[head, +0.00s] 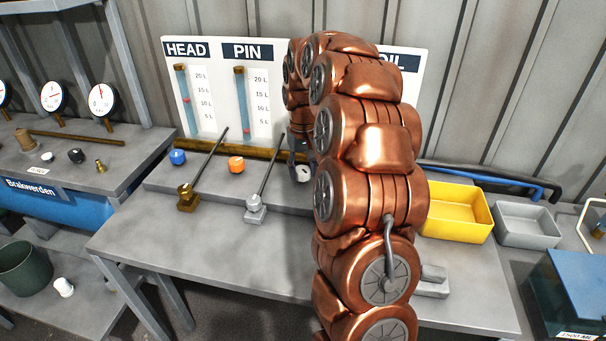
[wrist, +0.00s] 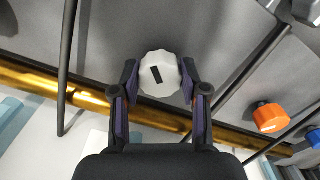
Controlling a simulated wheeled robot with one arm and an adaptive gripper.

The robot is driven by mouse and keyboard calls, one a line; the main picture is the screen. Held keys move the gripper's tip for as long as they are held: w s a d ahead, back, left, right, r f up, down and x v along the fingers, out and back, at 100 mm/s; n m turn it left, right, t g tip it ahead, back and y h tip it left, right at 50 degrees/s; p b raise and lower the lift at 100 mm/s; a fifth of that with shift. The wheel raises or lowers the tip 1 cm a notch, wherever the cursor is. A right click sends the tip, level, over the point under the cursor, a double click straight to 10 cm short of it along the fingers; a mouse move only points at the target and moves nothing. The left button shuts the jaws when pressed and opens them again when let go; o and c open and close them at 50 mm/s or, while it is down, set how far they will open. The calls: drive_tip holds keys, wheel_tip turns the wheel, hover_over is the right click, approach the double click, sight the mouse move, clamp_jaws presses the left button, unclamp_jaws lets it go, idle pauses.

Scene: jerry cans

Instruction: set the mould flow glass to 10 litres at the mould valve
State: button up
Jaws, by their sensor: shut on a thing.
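A board (head: 212,125) at the back carries flow glasses with litre scales. In the wrist view my gripper (wrist: 160,70) is shut on a white knob (wrist: 160,82) with a black pointer bar. The knob is partly seen in the head view (head: 303,174) beside my arm.
A blue knob (head: 177,157) and an orange knob (head: 236,164) sit left along a brass pipe (head: 215,148). Long-rodded levers (head: 208,160) stand between knobs, one rod close to my gripper. Yellow bin (head: 458,212) and grey bin (head: 525,225) stand right.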

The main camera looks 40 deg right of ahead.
sight(303, 170)
drive_tip(key=shift+m, duration=0.3)
drive_tip(key=o, duration=1.1)
drive_tip(key=shift+o, duration=0.2)
drive_tip(key=shift+r, duration=0.15)
wheel_tip(303, 170, up, 12)
idle(0.3)
